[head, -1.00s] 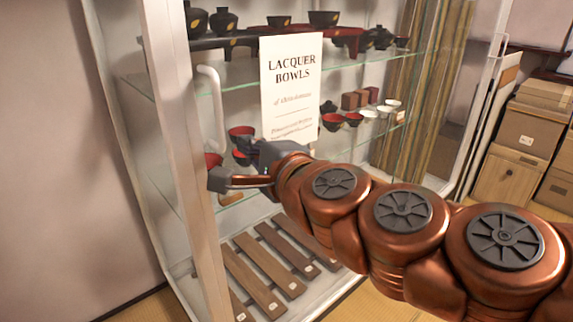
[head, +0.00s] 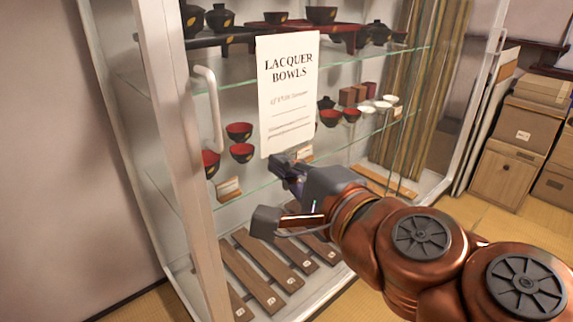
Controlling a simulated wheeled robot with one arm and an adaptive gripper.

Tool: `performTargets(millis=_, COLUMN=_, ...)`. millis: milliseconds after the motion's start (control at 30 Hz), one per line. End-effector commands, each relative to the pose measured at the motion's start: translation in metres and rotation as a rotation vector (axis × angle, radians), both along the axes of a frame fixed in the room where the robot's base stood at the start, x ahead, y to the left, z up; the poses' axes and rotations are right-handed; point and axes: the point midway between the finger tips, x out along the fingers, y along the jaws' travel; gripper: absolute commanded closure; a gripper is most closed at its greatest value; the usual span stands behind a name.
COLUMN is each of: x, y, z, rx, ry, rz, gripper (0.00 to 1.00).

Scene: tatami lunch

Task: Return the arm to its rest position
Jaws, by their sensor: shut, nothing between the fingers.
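My gripper (head: 281,170) shows in the middle of the head view, at the end of my copper-coloured arm, which comes in from the lower right. The gripper is in front of the glass display cabinet (head: 178,120), just below the white "LACQUER BOWLS" sign (head: 288,95). I cannot tell how close the fingers are to the glass or the sign.
The cabinet's white handle (head: 211,105) is left of my gripper. Red and black bowls (head: 239,131) stand on glass shelves, with wooden slats (head: 262,262) below. Cardboard boxes (head: 522,128) are stacked at the right. Tatami floor (head: 478,217) shows between cabinet and boxes.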

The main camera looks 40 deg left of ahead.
Motion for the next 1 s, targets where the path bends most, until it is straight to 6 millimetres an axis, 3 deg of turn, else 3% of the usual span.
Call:
performTargets(millis=333, x=-0.002, y=-0.004, z=0.002, rx=-0.002, ry=-0.005, rz=0.0, gripper=1.0)
performTargets(millis=567, x=0.001, y=-0.017, z=0.022, rx=-0.1, ry=-0.114, rz=0.035, gripper=1.0)
performTargets(millis=733, x=0.004, y=-0.04, z=0.028, rx=-0.275, ry=-0.241, rz=0.094, gripper=1.0)
performTargets(millis=1000, x=0.01, y=-0.097, z=0.01, rx=-0.612, ry=-0.348, rz=0.198, gripper=1.0)
